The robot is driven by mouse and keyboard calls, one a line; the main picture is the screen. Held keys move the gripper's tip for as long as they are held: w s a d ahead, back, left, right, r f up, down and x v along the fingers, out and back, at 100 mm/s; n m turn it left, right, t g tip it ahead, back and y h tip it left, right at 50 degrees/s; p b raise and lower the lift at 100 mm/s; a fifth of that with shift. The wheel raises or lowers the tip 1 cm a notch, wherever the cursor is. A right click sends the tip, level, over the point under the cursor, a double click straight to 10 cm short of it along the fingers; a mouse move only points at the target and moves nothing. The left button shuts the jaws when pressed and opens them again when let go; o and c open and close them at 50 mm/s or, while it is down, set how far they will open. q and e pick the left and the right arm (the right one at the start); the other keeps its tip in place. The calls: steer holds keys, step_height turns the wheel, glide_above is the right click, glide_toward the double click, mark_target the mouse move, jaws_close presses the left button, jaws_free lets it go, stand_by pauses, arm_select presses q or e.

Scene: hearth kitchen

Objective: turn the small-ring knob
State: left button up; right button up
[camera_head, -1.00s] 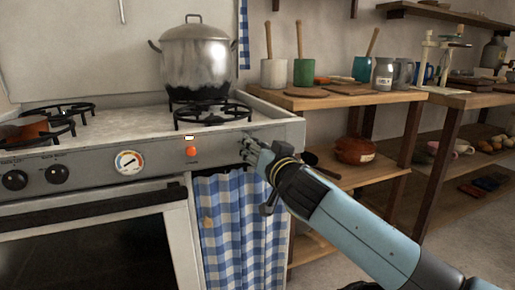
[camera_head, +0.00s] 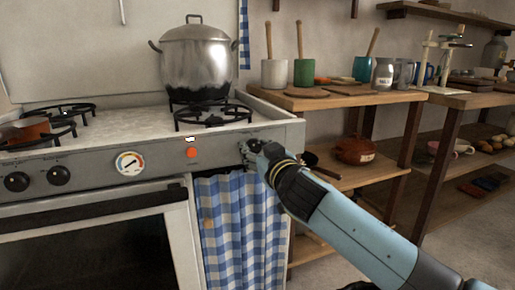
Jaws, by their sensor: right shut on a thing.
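The grey stove front panel (camera_head: 222,153) carries a black knob (camera_head: 254,145) at its right end, partly hidden by my right gripper. My right gripper (camera_head: 250,152) is shut on this knob, its arm coming in from the lower right. Two more black knobs (camera_head: 16,181) (camera_head: 58,175) sit at the left of the panel. A round dial (camera_head: 129,162) and an orange-red button (camera_head: 191,152) lie between. My left gripper is not in view.
A large steel pot (camera_head: 198,62) stands on the rear burner, behind the front right burner (camera_head: 213,117). A blue checked curtain (camera_head: 240,225) hangs below the panel. A wooden shelf table (camera_head: 340,99) with crocks stands at the right.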

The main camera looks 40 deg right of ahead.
steer(key=n, duration=0.3)
steer(key=shift+n+p, duration=0.5)
steer(key=shift+n, duration=0.7)
steer(key=shift+a+n, duration=0.1)
steer(key=shift+n, duration=1.4)
steer(key=shift+p, duration=0.3)
